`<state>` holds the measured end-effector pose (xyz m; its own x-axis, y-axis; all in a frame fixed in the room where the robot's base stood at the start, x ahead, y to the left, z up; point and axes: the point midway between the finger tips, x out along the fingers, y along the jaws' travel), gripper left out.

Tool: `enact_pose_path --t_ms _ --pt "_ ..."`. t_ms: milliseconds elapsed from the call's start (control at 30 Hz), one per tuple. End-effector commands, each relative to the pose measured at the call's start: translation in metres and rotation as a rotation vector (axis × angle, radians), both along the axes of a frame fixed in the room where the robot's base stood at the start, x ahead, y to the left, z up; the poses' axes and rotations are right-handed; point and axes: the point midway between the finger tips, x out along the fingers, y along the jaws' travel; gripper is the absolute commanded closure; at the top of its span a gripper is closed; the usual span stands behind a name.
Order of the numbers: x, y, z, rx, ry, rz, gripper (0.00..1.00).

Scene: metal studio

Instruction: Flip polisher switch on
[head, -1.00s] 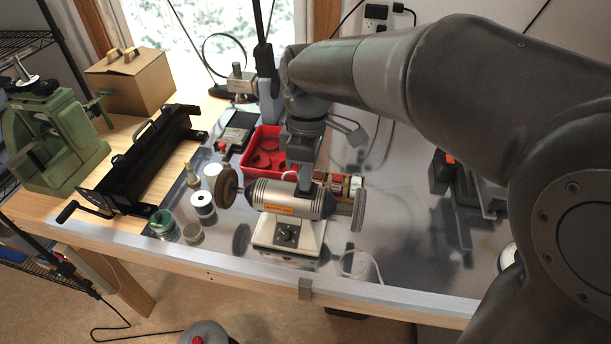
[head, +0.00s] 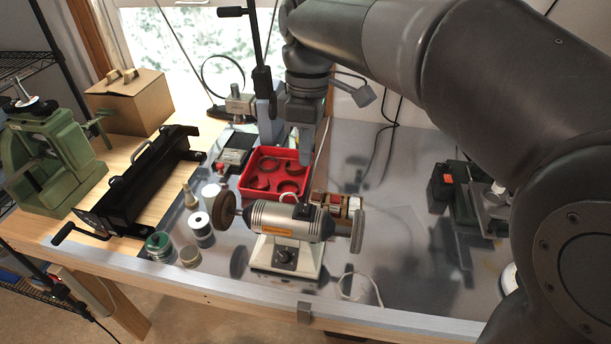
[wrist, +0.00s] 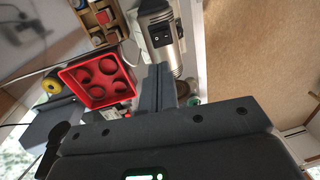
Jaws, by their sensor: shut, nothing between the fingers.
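The polisher (head: 272,222) is a silver motor body with an orange label, a wheel at each end and a pale base with a dark knob. It stands on the grey bench sheet. A small black switch (head: 304,210) sits on top of its body, right of the middle. In the wrist view the polisher (wrist: 162,18) lies beyond the fingers, with a dark patch bearing small pale marks (wrist: 157,39). I cannot tell the switch's position. My gripper (head: 305,163) is shut and empty, above and behind the polisher, apart from it. Its fingers also show in the wrist view (wrist: 160,68).
A red tray (head: 248,184) holding rings lies just behind the polisher. Small blocks (head: 335,204) stand at its back right. Spools and jars (head: 200,224) are to the left, and a dark machine (head: 458,195) is at right. The sheet between is mostly clear.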

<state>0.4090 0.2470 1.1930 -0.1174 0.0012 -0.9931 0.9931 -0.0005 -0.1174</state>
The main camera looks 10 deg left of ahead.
Motion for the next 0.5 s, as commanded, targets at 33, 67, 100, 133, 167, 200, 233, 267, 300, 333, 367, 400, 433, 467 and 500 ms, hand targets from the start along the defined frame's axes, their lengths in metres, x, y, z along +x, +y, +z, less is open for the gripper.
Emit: enact_pose_path --t_ms 33,67,100,133,167,200,233,267,300,333,367,400,433,467,500 --pt "0.002 0.000 0.010 0.002 -0.003 0.000 1.00" --pt "0.002 0.000 0.015 0.001 -0.002 0.000 1.00" --pt "0.003 0.000 0.021 0.001 -0.002 0.000 1.00" --pt "0.003 0.000 0.024 0.001 -0.002 0.000 1.00" --pt "0.003 0.000 0.028 0.001 -0.001 0.000 1.00" --pt "0.004 0.000 0.031 0.001 -0.001 0.000 1.00" --pt "0.004 0.000 0.034 0.001 -0.001 0.000 1.00" --pt "0.004 0.000 0.035 0.001 -0.001 0.000 1.00" --pt "0.004 0.000 0.037 0.000 0.000 0.000 1.00" --pt "0.004 0.000 0.038 0.000 0.000 0.001 1.00" --pt "0.004 0.000 0.039 0.000 0.000 0.001 1.00" --pt "0.004 0.000 0.039 0.000 0.000 0.001 1.00" --pt "0.004 0.000 0.039 0.000 0.000 0.001 1.00" --pt "0.004 0.000 0.039 0.000 0.000 0.001 1.00" --pt "0.004 0.000 0.039 0.000 0.000 0.001 1.00"
